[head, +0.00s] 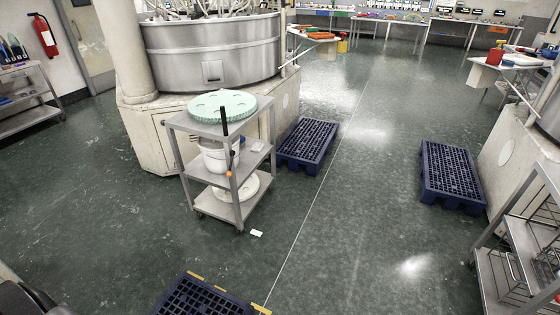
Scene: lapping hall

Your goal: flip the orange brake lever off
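A grey metal cart (239,209) with three shelves stands in the middle left, in front of a large round steel machine. A small orange part (229,174) shows at the cart's near side, at about middle shelf height, on a thin upright rod. It may be the brake lever; its exact shape and position are too small to tell. Neither of my grippers is in view.
A pale green holed disc (222,105) lies on the cart's top, with a white bucket (215,155) below. Blue pallets lie behind the cart (308,140), at right (452,172) and at bottom (200,298). A shelf rack (520,250) stands at lower right.

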